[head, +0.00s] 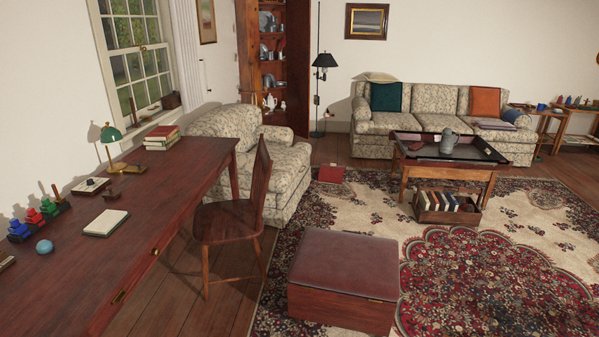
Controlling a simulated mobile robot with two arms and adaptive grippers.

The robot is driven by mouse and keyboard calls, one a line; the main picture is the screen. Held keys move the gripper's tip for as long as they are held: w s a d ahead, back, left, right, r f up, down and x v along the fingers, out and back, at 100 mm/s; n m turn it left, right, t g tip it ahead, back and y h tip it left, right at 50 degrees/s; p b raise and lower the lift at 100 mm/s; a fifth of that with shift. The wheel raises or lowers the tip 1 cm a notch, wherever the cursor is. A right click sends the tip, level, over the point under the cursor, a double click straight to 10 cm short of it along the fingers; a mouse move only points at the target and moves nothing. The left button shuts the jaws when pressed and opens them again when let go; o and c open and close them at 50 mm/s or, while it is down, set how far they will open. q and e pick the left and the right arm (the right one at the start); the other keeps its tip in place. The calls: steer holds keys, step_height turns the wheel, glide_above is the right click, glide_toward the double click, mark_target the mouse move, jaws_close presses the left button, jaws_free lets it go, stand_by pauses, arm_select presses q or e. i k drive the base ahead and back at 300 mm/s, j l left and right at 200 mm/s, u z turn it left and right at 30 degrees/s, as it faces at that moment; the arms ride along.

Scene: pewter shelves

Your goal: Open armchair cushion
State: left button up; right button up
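The armchair (288,165) has pale floral upholstery and stands beyond the desk, left of the middle in the head view. Its back (226,122) is to the left, near the window wall. The wooden chair and the desk end hide part of its front and seat, and I cannot make out a separate cushion on it clearly. Neither of my grippers shows in the head view.
A long wooden desk (150,215) fills the left. A padded wooden box (342,270) sits on the rug's near edge. A coffee table (447,165) stands before the sofa (430,110). Open rug lies right.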

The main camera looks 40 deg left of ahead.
mark_target(288, 162)
steer(key=i+j, duration=0.1)
steer(key=i, duration=0.25)
steer(key=i+z, duration=0.1)
steer(key=i, duration=0.2)
steer(key=i+l, duration=0.15)
steer(key=i, duration=0.75)
steer(key=i+l, duration=0.15)
steer(key=i, duration=0.75)
steer(key=i+l, duration=0.15)
steer(key=i, duration=0.8)
steer(key=i+u, duration=0.2)
steer(key=i, duration=0.3)
steer(key=i+l+u, duration=0.15)
steer(key=i, duration=0.35)
steer(key=i+u, duration=0.2)
steer(key=i, duration=0.25)
steer(key=i+l+u, duration=0.15)
steer(key=i+l, duration=0.15)
steer(key=i, duration=0.2)
steer(key=i+j+u, duration=0.1)
steer(key=i+u, duration=0.15)
steer(key=u, duration=0.2)
steer(key=i+u, duration=0.25)
steer(key=u, duration=0.15)
steer(key=i+u, duration=0.25)
steer(key=u, duration=0.2)
